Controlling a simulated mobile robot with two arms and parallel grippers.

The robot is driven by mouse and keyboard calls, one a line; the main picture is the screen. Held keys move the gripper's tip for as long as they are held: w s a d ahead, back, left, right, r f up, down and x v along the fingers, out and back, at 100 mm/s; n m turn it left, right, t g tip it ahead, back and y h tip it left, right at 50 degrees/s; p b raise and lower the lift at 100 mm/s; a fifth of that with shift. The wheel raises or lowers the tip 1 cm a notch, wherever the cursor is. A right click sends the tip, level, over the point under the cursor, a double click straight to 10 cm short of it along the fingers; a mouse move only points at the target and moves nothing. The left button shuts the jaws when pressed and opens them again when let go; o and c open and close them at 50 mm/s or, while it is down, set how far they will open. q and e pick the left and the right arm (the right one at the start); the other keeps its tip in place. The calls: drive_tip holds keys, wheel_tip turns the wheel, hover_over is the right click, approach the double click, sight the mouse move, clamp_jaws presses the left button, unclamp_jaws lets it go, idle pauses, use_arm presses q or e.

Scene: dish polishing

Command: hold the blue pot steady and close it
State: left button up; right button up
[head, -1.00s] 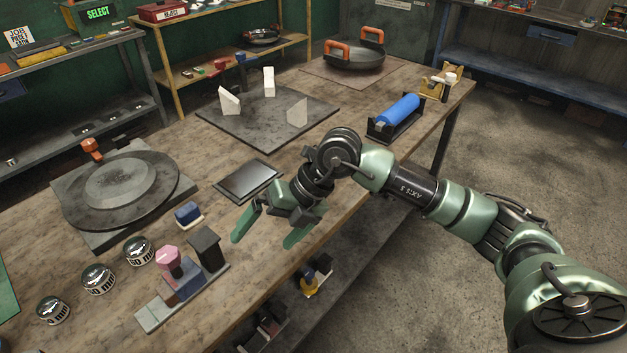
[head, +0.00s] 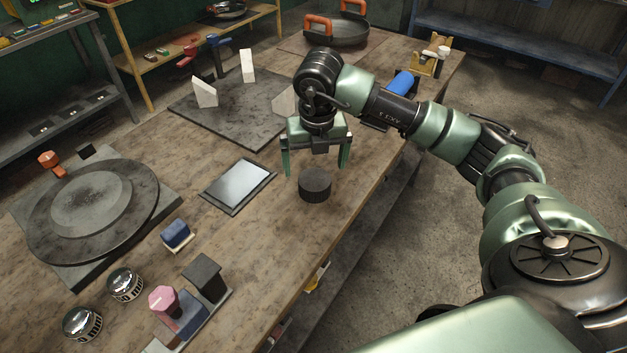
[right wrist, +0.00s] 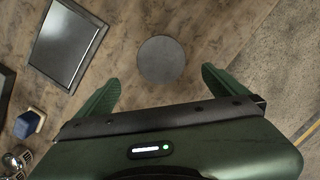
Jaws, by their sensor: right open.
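A dark round ribbed cylinder (head: 314,185), like a lid or squat pot, stands on the bench near its front edge. It shows as a dark disc in the right wrist view (right wrist: 161,60). My right gripper (head: 316,168) is open and points down just behind and above it, fingers spread to either side. In the right wrist view the open gripper (right wrist: 160,78) has nothing between its fingers but the disc ahead. I cannot make out a clearly blue pot. My left gripper is not in view.
A flat tablet (head: 239,184) lies left of the cylinder. A blue block (head: 175,234), a rack with a pink knob (head: 163,299), metal-topped jars (head: 125,283) and a round turntable (head: 50,222) are further left. A dark slab (head: 235,118) with white blocks lies behind.

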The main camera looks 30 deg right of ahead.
sight(315, 179)
drive_tip(key=shift+w+f, duration=0.1)
drive_tip(key=shift+f, duration=0.2)
drive_tip(key=shift+w+f+p, duration=0.15)
drive_tip(key=shift+f, duration=0.35)
drive_tip(key=shift+w+f+p, duration=0.15)
drive_tip(key=shift+f, duration=0.35)
drive_tip(key=shift+d, duration=0.1)
drive_tip(key=shift+d+f+p, duration=0.1)
drive_tip(key=shift+f+p, duration=0.3)
drive_tip(key=shift+f, duration=0.1)
drive_tip(key=f, duration=0.1)
drive_tip(key=f+p, duration=0.1)
drive_tip(key=f, duration=0.1)
drive_tip(key=shift+w+d+f, duration=0.25)
drive_tip(key=shift+w+d, duration=0.1)
drive_tip(key=shift+w, duration=0.05)
drive_tip(key=shift+w+f, duration=0.1)
drive_tip(key=shift+f, duration=0.3)
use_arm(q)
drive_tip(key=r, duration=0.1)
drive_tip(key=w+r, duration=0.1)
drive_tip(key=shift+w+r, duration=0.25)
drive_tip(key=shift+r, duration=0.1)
